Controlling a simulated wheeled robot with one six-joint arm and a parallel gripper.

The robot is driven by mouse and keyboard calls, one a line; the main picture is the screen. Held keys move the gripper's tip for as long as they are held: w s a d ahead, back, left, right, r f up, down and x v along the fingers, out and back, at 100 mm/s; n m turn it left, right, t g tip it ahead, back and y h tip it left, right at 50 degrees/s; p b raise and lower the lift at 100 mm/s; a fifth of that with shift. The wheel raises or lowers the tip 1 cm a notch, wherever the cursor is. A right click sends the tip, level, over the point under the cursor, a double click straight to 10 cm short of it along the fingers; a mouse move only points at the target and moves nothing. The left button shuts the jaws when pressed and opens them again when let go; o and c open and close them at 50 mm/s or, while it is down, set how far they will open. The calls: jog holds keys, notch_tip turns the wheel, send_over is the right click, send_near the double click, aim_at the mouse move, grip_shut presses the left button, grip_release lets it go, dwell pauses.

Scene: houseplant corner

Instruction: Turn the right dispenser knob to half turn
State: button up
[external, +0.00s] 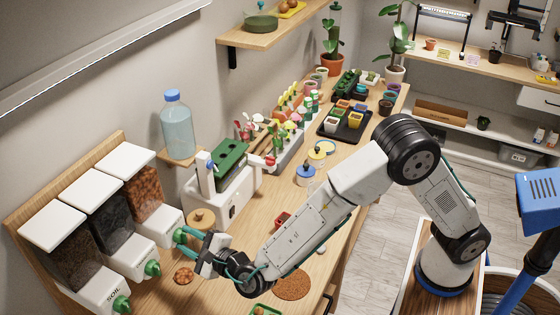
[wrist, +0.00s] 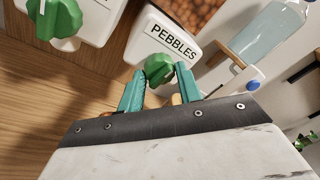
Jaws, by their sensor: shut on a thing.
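Three white-lidded dispensers stand in a row on a wooden backboard in the external view. The right dispenser (external: 145,193) holds orange-brown pebbles. Its front reads PEBBLES (wrist: 172,42) in the wrist view. Its green knob (wrist: 159,68) sits between the teal fingertips of my gripper (wrist: 158,80), which is shut on it. In the external view my gripper (external: 182,239) reaches this knob from the right, hiding most of it. I cannot make out a pointer mark on the knob, so its turn angle is unclear.
The middle dispenser's knob (external: 152,268) and the soil knob (external: 121,304) are close on the left. A small brown heap (external: 184,275) lies on the table below. A water bottle (external: 177,125) and a white box with a green top (external: 231,158) stand to the right.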

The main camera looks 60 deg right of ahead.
jog(key=m, duration=0.4)
jog(key=shift+g, duration=0.3)
jog(key=m+y, duration=0.1)
jog(key=m, duration=0.3)
jog(key=shift+d+r, duration=0.1)
jog(key=shift+r, duration=0.05)
jog(key=m, duration=0.4)
jog(key=shift+y, duration=0.4)
jog(key=m, duration=0.4)
jog(key=shift+d+y, duration=0.1)
jog(key=shift+y, duration=0.3)
jog(key=m, duration=0.3)
jog(key=shift+d+m+y, duration=0.1)
jog(key=shift+m+y, duration=0.2)
jog(key=m+y, duration=0.1)
jog(key=m, duration=0.7)
jog(key=shift+d, duration=0.1)
jog(key=shift+f+m+t, duration=0.2)
jog(key=shift+m+t, duration=0.2)
jog(key=shift+m, duration=1.4)
